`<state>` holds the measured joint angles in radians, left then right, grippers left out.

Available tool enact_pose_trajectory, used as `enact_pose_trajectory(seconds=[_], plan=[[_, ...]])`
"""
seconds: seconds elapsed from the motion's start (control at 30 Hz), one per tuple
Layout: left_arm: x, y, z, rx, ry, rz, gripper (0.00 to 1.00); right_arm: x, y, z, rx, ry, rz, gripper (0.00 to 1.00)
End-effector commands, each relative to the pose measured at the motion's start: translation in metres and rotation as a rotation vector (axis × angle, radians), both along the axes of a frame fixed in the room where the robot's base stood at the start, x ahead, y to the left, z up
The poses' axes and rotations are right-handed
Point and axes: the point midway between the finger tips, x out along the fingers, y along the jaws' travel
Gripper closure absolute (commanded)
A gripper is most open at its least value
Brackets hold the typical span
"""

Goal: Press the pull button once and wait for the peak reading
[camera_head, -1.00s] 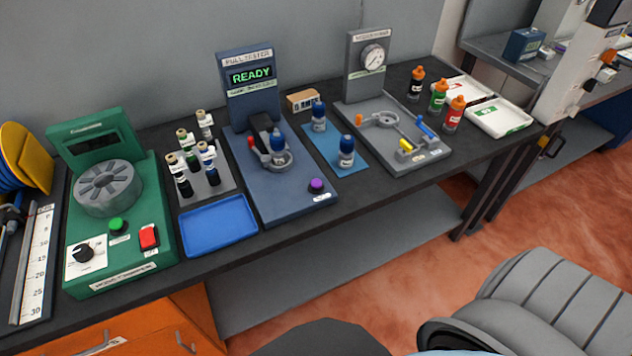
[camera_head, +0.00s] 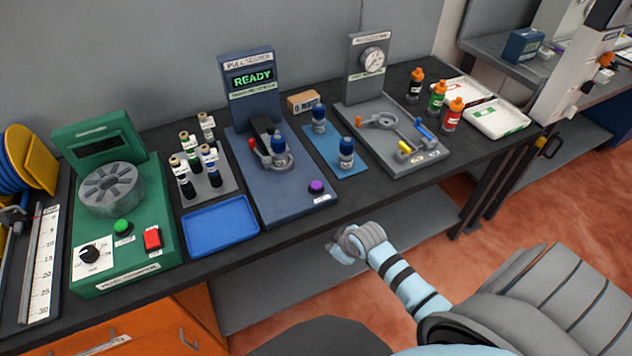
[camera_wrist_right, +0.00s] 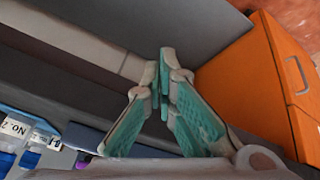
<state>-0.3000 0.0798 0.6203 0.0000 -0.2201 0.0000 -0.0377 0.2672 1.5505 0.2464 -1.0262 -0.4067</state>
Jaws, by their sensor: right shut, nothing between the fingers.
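The blue pull tester (camera_head: 282,204) stands mid-bench, its display (camera_head: 252,78) reading READY in green. The purple pull button (camera_head: 316,186) is at the front right of its base. A blue-capped bottle (camera_head: 279,152) sits at the tester's ring clamp, beside a red-tipped lever. My right gripper (camera_head: 338,249) is in front of the bench edge, below and to the right of the button, apart from it. In the right wrist view its teal-padded fingers (camera_wrist_right: 165,70) are shut with nothing between them. A small purple patch (camera_wrist_right: 82,158) shows at lower left there. My left gripper is not in view.
A blue tray (camera_head: 220,226) and a vial rack (camera_head: 212,188) lie left of the tester. Two blue-capped bottles stand on a blue mat (camera_head: 333,170) to its right, beside a grey gauge fixture (camera_head: 440,155). An orange cabinet (camera_wrist_right: 240,75) is below the bench.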

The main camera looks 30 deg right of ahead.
Motion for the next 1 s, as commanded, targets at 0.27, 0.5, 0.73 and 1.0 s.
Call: enact_pose_trajectory(seconds=[0.27, 0.5, 0.73, 1.0], plan=[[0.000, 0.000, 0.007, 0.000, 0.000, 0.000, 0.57, 0.070, -0.003, 0.102, -0.067, -0.131, 0.190, 1.00], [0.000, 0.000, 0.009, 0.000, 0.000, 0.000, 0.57, 0.134, -0.023, 0.183, -0.153, -0.259, 0.342, 1.00], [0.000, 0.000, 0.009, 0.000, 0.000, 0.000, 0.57, 0.156, -0.031, 0.219, -0.193, -0.313, 0.403, 1.00], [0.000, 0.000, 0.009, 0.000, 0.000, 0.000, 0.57, 0.157, -0.031, 0.220, -0.194, -0.316, 0.405, 1.00]])
